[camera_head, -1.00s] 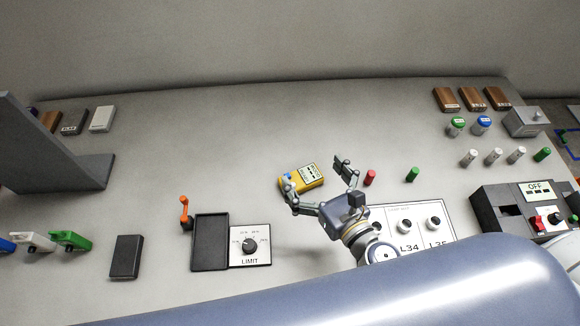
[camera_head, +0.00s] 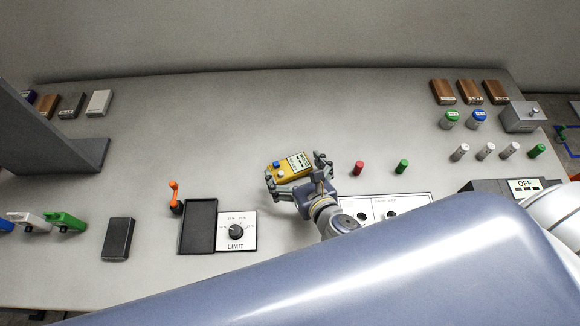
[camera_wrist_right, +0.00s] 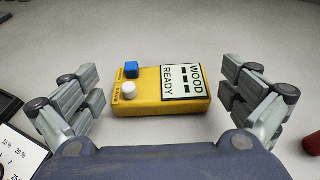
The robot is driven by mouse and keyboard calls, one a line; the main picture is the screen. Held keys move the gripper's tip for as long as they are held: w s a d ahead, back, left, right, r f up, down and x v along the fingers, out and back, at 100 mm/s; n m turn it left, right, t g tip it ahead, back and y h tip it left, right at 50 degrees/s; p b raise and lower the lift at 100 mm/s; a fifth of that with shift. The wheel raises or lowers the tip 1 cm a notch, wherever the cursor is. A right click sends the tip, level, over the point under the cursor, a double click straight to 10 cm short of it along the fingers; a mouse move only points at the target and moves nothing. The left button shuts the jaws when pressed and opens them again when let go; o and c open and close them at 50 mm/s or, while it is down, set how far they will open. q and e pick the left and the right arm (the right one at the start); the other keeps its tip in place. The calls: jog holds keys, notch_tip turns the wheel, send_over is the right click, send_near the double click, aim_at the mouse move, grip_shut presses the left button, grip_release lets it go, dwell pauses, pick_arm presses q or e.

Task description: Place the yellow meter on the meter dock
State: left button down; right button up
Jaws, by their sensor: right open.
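The yellow meter (camera_head: 286,169) lies flat on the table near the middle. In the right wrist view the meter (camera_wrist_right: 150,105) shows a blue button, a white knob and a label reading WOOD READY. My right gripper (camera_head: 298,172) is open around the meter. In the wrist view one finger of my right gripper (camera_wrist_right: 163,98) is on each side of it, with gaps at both ends. A shallow black tray (camera_head: 198,228), which looks like the meter dock, is empty beside the LIMIT dial panel (camera_head: 237,231). My left gripper is not in view.
An orange lever (camera_head: 175,197) stands at the tray's upper left, and a black block (camera_head: 118,239) lies further left. A red peg (camera_head: 358,168) and a green peg (camera_head: 402,166) stand right of the gripper. The table behind the meter is clear.

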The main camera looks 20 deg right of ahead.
aim_at(287, 162)
jog(key=x, duration=0.4)
jog(key=shift+a+f, duration=0.1)
jog(key=shift+c, duration=0.2)
jog(key=c, duration=0.9)
jog(key=shift+c, duration=0.5)
